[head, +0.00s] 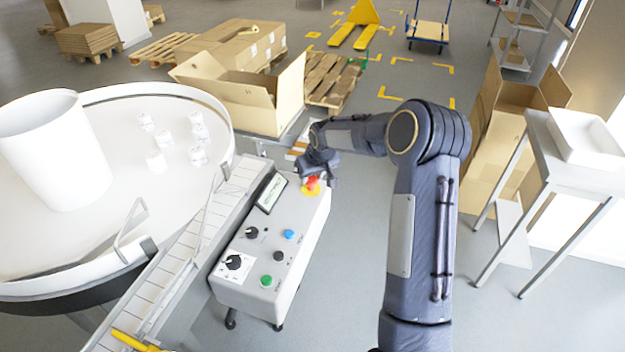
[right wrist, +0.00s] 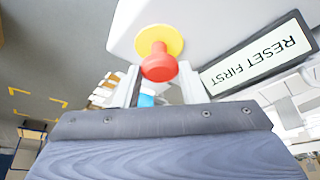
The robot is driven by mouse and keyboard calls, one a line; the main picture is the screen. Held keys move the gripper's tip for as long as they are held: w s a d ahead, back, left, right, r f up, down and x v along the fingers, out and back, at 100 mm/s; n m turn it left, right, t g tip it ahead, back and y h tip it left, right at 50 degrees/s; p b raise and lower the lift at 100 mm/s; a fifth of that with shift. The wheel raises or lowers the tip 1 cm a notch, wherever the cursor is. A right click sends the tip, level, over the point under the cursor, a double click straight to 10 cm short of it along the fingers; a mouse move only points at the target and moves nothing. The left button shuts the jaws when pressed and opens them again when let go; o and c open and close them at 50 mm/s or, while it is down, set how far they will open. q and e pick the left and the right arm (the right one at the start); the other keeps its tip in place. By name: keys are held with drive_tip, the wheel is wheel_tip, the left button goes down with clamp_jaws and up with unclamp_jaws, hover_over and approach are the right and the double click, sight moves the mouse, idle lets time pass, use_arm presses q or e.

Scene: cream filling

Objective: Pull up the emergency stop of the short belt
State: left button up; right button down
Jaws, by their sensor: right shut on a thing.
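The red emergency stop (head: 312,183) sits on a yellow disc at the far end of the control box (head: 262,262) beside the short belt (head: 205,235). In the right wrist view the red mushroom button (right wrist: 159,63) stands out from its yellow disc (right wrist: 177,36). My right gripper (head: 316,176) is at the button; its two fingers (right wrist: 160,82) stand one on each side, shut on it. A display (right wrist: 258,53) reading "RESET FIRST" is next to it. My left gripper is not in view.
The box also carries a blue button (head: 289,234), a green button (head: 266,281) and black knobs. A round white turntable (head: 110,235) with small white jars is on the left. An open carton (head: 262,105) stands behind.

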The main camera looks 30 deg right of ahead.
drive_tip(key=c, duration=1.4)
unclamp_jaws()
drive_tip(key=shift+w+r, duration=0.1)
drive_tip(key=shift+r, duration=0.1)
drive_tip(key=o, duration=0.5)
drive_tip(key=b+v, duration=0.1)
drive_tip(key=v, duration=0.6)
drive_tip(key=shift+s+r, duration=0.25)
drive_tip(key=shift+r, duration=0.1)
